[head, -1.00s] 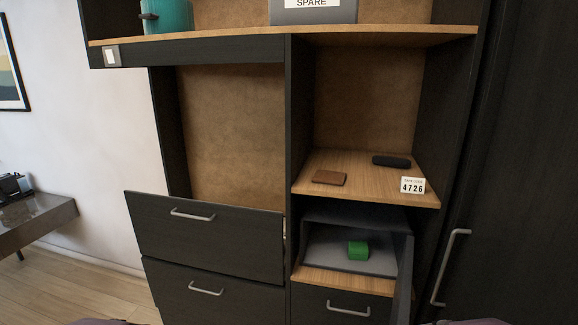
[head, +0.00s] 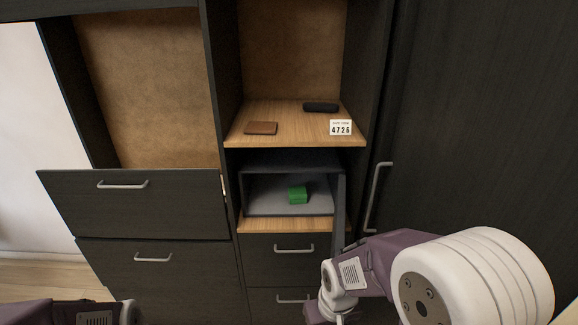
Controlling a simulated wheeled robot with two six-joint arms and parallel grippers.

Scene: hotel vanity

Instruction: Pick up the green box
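The green box (head: 298,195) sits on the floor of an open dark safe (head: 262,196) in the lower middle compartment. The safe's door (head: 339,212) is swung open on its right side. My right arm comes in at the lower right, in front of the drawers and below the safe; its gripper's fingers are not visible. My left arm shows only a small part at the bottom left edge, and its gripper is out of view. Nothing touches the green box.
A wooden shelf (head: 290,140) above the safe holds a brown wallet (head: 261,128), a black case (head: 321,107) and a white card reading 4726 (head: 340,127). Drawers (head: 135,205) are at left and below. A tall dark door (head: 470,120) stands at right.

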